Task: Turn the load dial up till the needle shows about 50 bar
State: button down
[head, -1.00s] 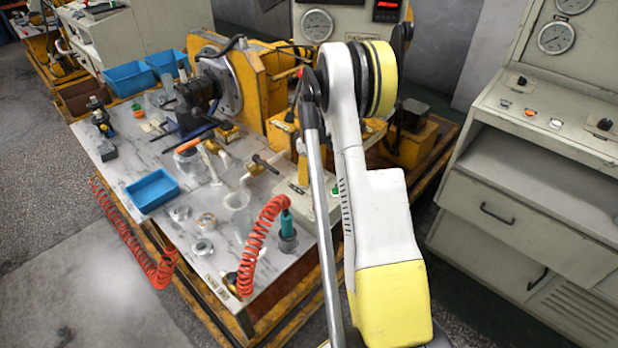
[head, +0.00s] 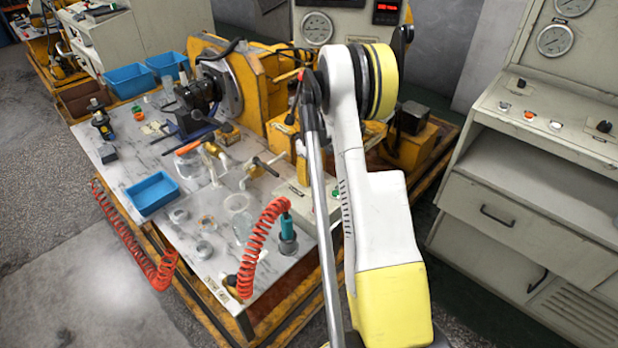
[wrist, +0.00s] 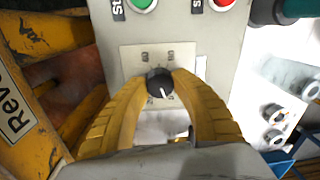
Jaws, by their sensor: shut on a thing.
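The load dial (wrist: 160,83), a small black knob with a white pointer line, sits on a pale square scale plate (wrist: 139,56) in the wrist view. Its pointer line points down and slightly right in that picture. My gripper (wrist: 159,79) is shut on the knob, with one yellow finger on each side. The numbers on the plate are too small to read. A round gauge (head: 317,27) on the back panel shows in the head view, but I cannot read its needle. The dial and my gripper are hidden behind my arm in the head view.
A green button (wrist: 143,3) and a red button (wrist: 222,4) sit above the dial on the same box. A yellow frame (wrist: 45,45) stands close on the left. The marble-topped table (head: 140,245) carries blue trays, jars and a coiled red hose (head: 262,240).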

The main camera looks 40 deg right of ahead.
aim_at(311, 176)
jog(key=m, duration=0.5)
jog(key=shift+m+t, duration=0.3)
jog(key=shift+m, duration=2.1)
jog(key=c, duration=1)
grip_release()
notch_tip(311, 176, up, 12)
jog(key=shift+s+d, duration=0.2)
jog(key=shift+d, duration=0.1)
